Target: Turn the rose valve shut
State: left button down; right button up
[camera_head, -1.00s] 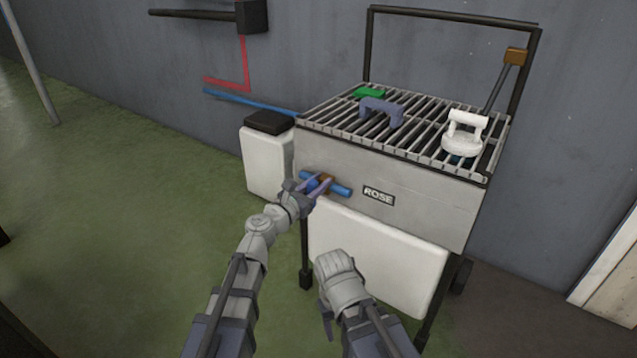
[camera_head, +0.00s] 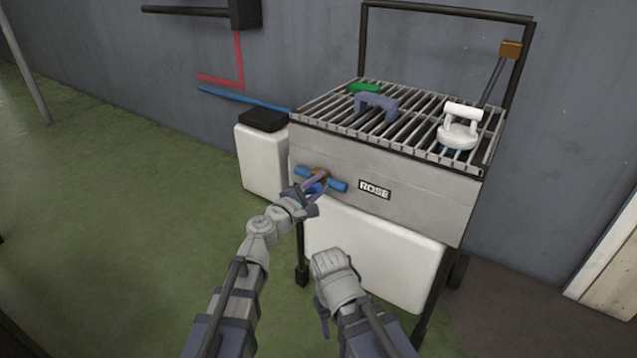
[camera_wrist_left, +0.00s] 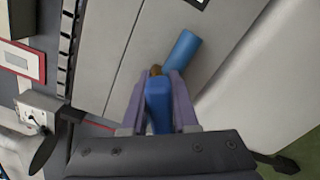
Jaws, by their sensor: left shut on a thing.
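The rose valve has a blue bar handle (camera_head: 336,185) on a brown hub, on the front panel of the grey unit, left of the ROSE label (camera_head: 375,189). The bar lies near level, its right end slightly lower. My left gripper (camera_head: 317,184) is at the handle, partly covering its middle. In the left wrist view its two purple fingers (camera_wrist_left: 160,100) are shut on one part of the blue handle (camera_wrist_left: 183,54); the brown hub (camera_wrist_left: 156,70) shows just past them.
A slatted rack on top holds a green piece (camera_head: 364,88), a purple handle (camera_head: 376,105) and a white handled piece (camera_head: 459,131). White tanks stand left (camera_head: 262,160) and below the panel (camera_head: 380,260).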

pick_arm(q)
jog(key=m, duration=0.3)
jog(key=f+m+b, duration=0.1)
jog(key=m, duration=0.2)
jog(key=shift+s+d+f, duration=0.1)
jog(key=shift+s+d, duration=0.05)
jog(key=shift+m, duration=0.3)
dwell(0.4)
jog(key=c, duration=0.7)
grip_release()
jog(key=v, duration=0.7)
jog(key=shift+s+a, duration=0.25)
jog(key=shift+s, duration=0.1)
